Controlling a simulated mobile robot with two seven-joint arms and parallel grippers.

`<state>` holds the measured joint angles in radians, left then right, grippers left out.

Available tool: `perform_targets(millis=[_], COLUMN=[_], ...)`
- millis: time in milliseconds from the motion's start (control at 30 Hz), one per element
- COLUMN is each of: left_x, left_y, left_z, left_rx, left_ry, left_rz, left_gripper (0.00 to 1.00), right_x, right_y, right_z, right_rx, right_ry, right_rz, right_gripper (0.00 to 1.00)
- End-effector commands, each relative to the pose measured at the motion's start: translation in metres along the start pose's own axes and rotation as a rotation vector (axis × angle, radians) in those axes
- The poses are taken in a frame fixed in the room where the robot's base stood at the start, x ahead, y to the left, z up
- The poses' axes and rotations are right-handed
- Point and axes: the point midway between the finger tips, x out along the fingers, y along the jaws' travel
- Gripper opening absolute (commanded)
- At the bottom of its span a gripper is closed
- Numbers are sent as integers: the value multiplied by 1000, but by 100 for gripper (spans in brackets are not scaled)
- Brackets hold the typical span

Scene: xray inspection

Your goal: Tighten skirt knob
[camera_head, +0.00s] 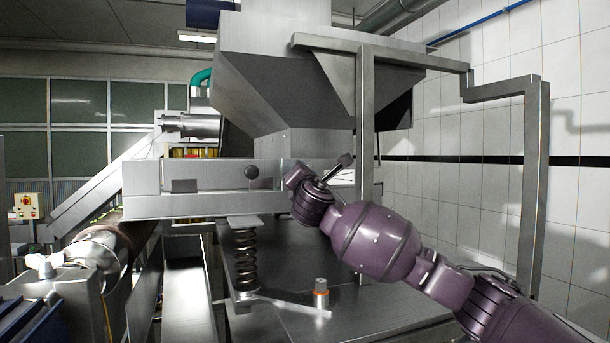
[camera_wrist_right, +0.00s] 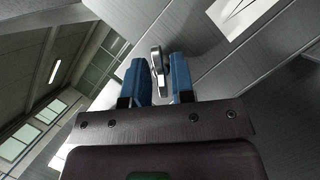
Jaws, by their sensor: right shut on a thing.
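A grey metal knob with a rounded end (camera_wrist_right: 157,62) stands between the two blue fingers of my right gripper (camera_wrist_right: 160,70) in the right wrist view. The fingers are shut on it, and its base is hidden. In the head view my right wrist (camera_head: 308,193) is up against the right end of the steel skirt box (camera_head: 200,207); the fingers and the held knob are hidden there. A black round knob (camera_head: 251,171) sits on the front of the skirt box, left of my wrist and apart from it. My left gripper is not in view.
A coil spring (camera_head: 246,258) stands under the skirt box on a metal bracket. An orange-ringed post (camera_head: 321,293) rises from the steel top below my arm. A bent steel frame (camera_head: 536,170) stands right of my arm. A roller conveyor (camera_head: 95,250) lies at left.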

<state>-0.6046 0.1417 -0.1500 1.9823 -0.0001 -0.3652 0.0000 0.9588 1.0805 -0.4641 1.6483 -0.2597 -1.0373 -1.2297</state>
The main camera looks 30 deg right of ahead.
Motion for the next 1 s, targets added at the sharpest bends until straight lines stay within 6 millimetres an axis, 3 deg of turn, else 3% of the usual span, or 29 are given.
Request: perform_targets(millis=[600,1000], left_x=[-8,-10], left_y=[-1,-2], left_z=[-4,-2], left_rx=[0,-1], left_ry=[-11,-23], left_rz=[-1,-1], left_gripper=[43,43], right_x=[0,0], right_y=[2,2], right_z=[0,0], right_rx=[536,774], right_ry=[2,1], right_rz=[-223,-322], right_gripper=[0,0])
